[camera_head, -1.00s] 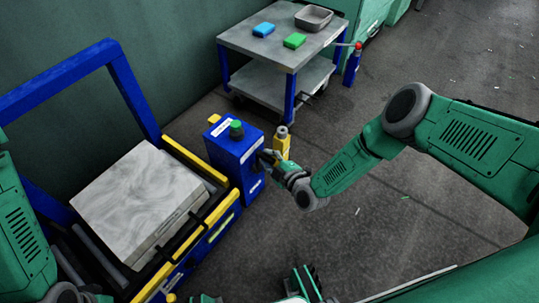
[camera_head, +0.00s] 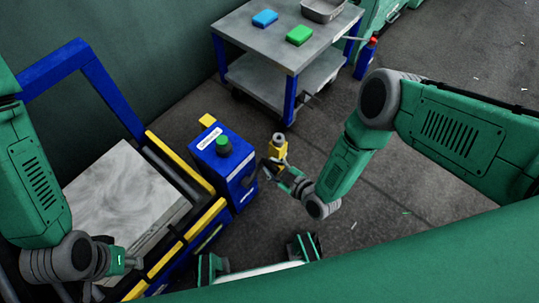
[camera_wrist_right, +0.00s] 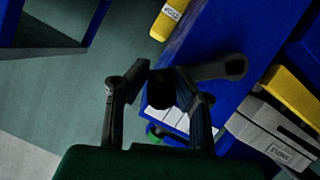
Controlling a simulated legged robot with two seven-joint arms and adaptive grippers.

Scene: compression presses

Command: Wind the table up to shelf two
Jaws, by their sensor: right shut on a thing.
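The table, a grey marbled slab (camera_head: 115,195), lies in the blue and yellow frame at the left of the head view. A blue box (camera_head: 225,165) with a green button (camera_head: 223,144) stands at the frame's right end. My right gripper (camera_head: 270,168) is beside the box's right side. In the right wrist view, my right gripper (camera_wrist_right: 158,85) is shut on a dark crank handle (camera_wrist_right: 215,70) in front of the blue box. The grip is partly hidden in shadow. My left gripper (camera_head: 122,260) is over the slab's near edge; its fingers are unclear.
A grey cart (camera_head: 285,45) with a blue block (camera_head: 265,18), a green block (camera_head: 299,35) and a grey bin (camera_head: 322,9) stands behind. A yellow post (camera_head: 278,150) is close by my right gripper.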

